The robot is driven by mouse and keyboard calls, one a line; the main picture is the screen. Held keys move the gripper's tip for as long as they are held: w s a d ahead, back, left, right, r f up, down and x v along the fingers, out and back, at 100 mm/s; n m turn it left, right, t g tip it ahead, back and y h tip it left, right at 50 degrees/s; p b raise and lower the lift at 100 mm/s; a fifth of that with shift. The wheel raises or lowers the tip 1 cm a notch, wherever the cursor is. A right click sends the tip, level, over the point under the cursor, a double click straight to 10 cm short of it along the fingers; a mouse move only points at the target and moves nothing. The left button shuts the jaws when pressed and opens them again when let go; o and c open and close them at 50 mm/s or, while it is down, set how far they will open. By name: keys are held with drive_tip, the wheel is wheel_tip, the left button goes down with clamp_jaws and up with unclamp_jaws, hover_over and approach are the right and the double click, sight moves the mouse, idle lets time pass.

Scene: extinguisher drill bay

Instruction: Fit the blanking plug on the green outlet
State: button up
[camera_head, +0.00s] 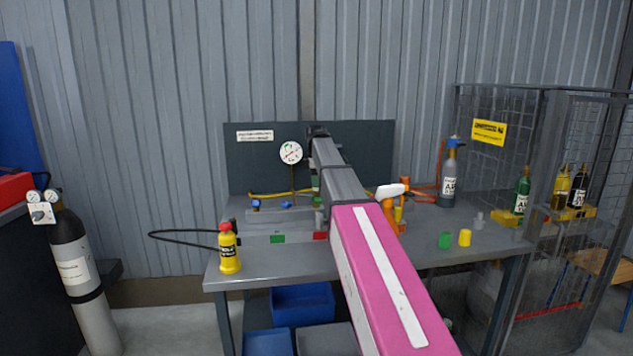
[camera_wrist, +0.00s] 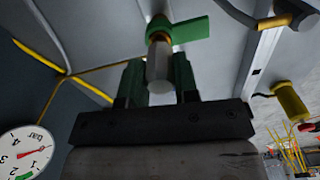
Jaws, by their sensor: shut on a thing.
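My gripper (camera_wrist: 158,72) has its two dark green fingers shut on a grey cylindrical plug (camera_wrist: 158,62). Beyond the plug, in line with it, are a brass-coloured ring (camera_wrist: 158,37) and a green lever-like part (camera_wrist: 188,30) of the green outlet. The plug's end appears to meet the ring, but I cannot tell whether it is seated. In the head view my gripper (camera_head: 317,188) is over the rear middle of the bench, beside the manifold, and my arm hides much of it.
A pressure gauge (camera_head: 291,152) stands left of my arm. A mesh cage (camera_head: 500,110) bounds the right side.

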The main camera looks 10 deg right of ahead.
drive_tip(key=shift+f, duration=0.7)
idle(0.4)
drive_tip(key=o, duration=1)
